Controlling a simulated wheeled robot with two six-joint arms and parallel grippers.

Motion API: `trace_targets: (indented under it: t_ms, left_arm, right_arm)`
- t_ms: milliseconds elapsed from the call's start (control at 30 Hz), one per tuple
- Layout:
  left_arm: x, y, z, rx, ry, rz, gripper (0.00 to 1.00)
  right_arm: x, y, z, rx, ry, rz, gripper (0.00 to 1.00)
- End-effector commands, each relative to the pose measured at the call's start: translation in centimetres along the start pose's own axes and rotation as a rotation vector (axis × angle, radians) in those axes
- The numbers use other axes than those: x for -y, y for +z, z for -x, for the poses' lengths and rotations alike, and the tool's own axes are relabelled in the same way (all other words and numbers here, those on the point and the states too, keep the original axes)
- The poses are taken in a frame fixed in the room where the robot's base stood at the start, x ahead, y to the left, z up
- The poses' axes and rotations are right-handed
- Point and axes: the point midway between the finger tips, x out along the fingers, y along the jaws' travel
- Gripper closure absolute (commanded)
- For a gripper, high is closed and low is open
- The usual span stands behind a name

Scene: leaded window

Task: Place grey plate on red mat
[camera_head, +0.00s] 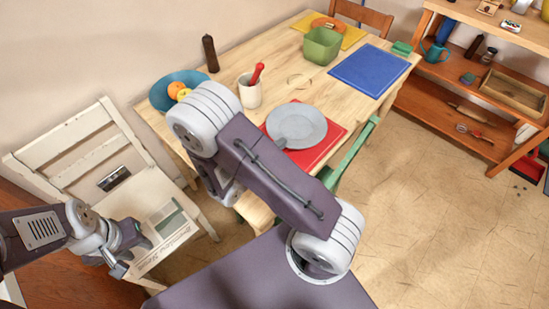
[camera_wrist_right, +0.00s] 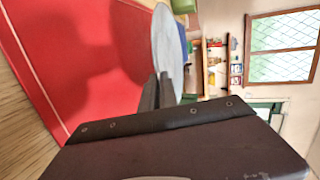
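The grey plate (camera_head: 300,124) shows in the head view over the red mat (camera_head: 322,152) at the table's near edge. In the right wrist view the plate (camera_wrist_right: 167,45) is seen nearly edge-on, its near rim between the fingers of my right gripper (camera_wrist_right: 157,90). That gripper is shut on the rim. The red mat (camera_wrist_right: 50,50) lies to the left there, with a gap and a dark shadow, so the plate appears held above it. In the head view my right arm hides most of its gripper. My left gripper (camera_head: 118,268) is low by the white chair, its finger gap unclear.
A white crock (camera_head: 250,93) with a red-handled tool and a blue bowl of fruit (camera_head: 168,92) stand left of the plate. A blue mat (camera_head: 369,70), green pot (camera_head: 321,46) and yellow mat (camera_head: 352,36) lie further back. A green chair (camera_head: 355,150) stands at the near edge.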

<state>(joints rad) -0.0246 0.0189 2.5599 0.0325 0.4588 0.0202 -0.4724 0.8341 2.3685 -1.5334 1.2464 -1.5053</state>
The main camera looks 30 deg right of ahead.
Motion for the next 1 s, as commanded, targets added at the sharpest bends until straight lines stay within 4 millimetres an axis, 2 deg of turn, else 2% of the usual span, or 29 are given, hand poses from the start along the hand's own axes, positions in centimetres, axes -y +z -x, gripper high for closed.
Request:
trace_targets:
  t_ms: [100, 233, 300, 500, 900, 933, 1000]
  left_arm:
    - [0.0, 0.0, -0.3, 0.000, 0.000, 0.000, 0.64]
    - [0.0, 0.0, -0.3, 0.000, 0.000, 0.000, 0.64]
    - [0.0, 0.1, -0.5, 0.000, 0.000, 0.000, 0.64]
    - [0.0, 0.2, -1.7, 0.000, 0.000, 0.000, 0.64]
    - [0.0, 0.2, -1.8, 0.000, 0.000, 0.000, 0.64]
    - [0.0, 0.2, -1.7, 0.000, 0.000, 0.000, 0.64]
    - [0.0, 0.2, -1.7, 0.000, 0.000, 0.000, 0.64]
  right_arm:
    - [-1.5, 1.0, 1.1, 0.002, -0.003, 0.001, 1.00]
    - [-1.9, 1.2, 1.4, -0.001, -0.003, 0.000, 1.00]
    - [-2.2, 1.2, 1.3, -0.002, -0.003, 0.001, 1.00]
    - [-5.4, 1.1, 0.2, -0.002, -0.003, 0.003, 1.00]
    - [-5.9, 1.2, 0.0, -0.001, -0.003, 0.000, 1.00]
    - [-5.9, 1.2, 0.0, -0.001, -0.001, 0.000, 0.88]
    - [-5.9, 1.2, 0.0, -0.001, -0.001, 0.000, 0.88]
